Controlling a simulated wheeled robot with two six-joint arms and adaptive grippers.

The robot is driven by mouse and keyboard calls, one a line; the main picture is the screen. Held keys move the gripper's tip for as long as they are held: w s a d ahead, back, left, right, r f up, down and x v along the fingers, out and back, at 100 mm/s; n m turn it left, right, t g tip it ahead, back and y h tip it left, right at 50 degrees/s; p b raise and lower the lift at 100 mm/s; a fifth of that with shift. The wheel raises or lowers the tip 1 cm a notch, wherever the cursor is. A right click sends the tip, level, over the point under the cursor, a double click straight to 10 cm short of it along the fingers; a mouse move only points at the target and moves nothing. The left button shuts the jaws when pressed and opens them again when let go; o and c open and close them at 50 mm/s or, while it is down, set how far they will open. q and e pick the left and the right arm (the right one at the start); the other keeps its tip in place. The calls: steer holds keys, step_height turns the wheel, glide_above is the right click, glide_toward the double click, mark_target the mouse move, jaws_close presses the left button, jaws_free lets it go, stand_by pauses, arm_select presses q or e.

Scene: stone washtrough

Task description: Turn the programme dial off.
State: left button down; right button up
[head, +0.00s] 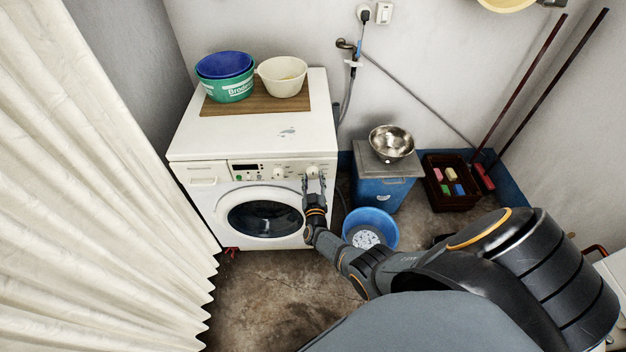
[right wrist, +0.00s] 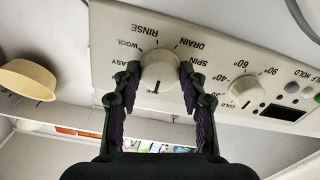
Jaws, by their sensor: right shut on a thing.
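The white washing machine (head: 190,205) stands against the back wall, its front panel facing me. The programme dial (right wrist: 159,70) is a round cream knob, ringed by words such as RINSE, DRAIN, SPIN and WOOL in the right wrist view. A dark mark on the knob points toward the bottom of that picture. My right gripper (head: 314,181) is at the right end of the panel, with its two fingers on either side of the knob, shut on it. My left gripper is not in view.
A second knob (head: 279,174), with temperature marks, sits left of the programme dial. A blue bucket (head: 386,220) stands on the floor beside my right forearm. A blue bin (head: 376,192) is right of the machine. A white curtain (head: 90,180) hangs at left.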

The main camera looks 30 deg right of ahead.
steer(key=shift+w+d+r, duration=0.1)
steer(key=shift+r, duration=0.1)
steer(key=o, duration=1.1)
steer(key=shift+w+f, duration=0.15)
steer(key=shift+f, duration=0.1)
steer(key=shift+o, duration=0.2)
steer(key=v, duration=1.2)
steer(key=shift+d, duration=0.1)
